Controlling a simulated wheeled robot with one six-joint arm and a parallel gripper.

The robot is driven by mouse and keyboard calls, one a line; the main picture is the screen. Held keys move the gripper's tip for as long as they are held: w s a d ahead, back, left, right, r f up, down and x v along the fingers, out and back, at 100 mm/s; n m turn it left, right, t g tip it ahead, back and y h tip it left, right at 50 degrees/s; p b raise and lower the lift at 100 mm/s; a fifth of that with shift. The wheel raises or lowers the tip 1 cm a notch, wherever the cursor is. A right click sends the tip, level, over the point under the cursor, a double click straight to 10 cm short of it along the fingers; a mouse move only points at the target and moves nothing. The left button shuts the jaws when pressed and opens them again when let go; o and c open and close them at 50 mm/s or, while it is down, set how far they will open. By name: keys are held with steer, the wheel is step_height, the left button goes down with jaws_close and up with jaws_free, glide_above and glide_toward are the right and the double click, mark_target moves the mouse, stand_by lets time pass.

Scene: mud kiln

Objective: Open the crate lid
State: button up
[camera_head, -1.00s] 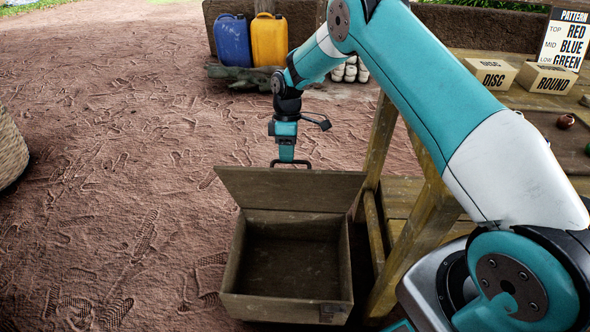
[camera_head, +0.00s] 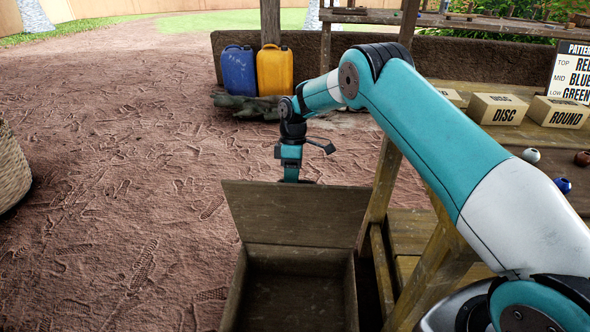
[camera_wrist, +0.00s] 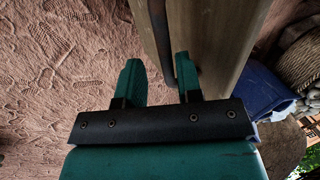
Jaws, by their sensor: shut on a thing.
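The wooden crate (camera_head: 240,290) stands open on the ground beside the workbench, its inside empty where I can see it. Its lid (camera_head: 295,212) is raised at the back edge, with its inner face towards the head camera. My gripper (camera_head: 291,178) is behind the lid's upper edge, its fingertips hidden there. In the wrist view my gripper (camera_wrist: 157,62) has its two teal fingers on either side of a dark handle bar (camera_wrist: 158,35), beside the lid's wooden board (camera_wrist: 208,40). It is shut on that handle.
The wooden workbench (camera_head: 408,232) stands close on the crate's right, with a DISC box (camera_head: 497,109) and a ROUND box (camera_head: 558,112) on it. Blue (camera_head: 238,72) and yellow (camera_head: 275,70) jerrycans stand behind. Open ground lies left, up to a woven basket (camera_head: 12,170).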

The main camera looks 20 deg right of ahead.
steer(key=shift+o, duration=1.3)
steer(key=x, duration=0.2)
steer(key=shift+a+f, duration=0.1)
steer(key=shift+f, duration=0.25)
steer(key=shift+d+r, duration=0.35)
steer(key=shift+r, duration=0.1)
steer(key=a+p+v, duration=0.1)
steer(key=p+v, duration=0.1)
steer(key=v, duration=0.5)
steer(key=shift+w+d, duration=0.2)
steer(key=shift+d, duration=0.25)
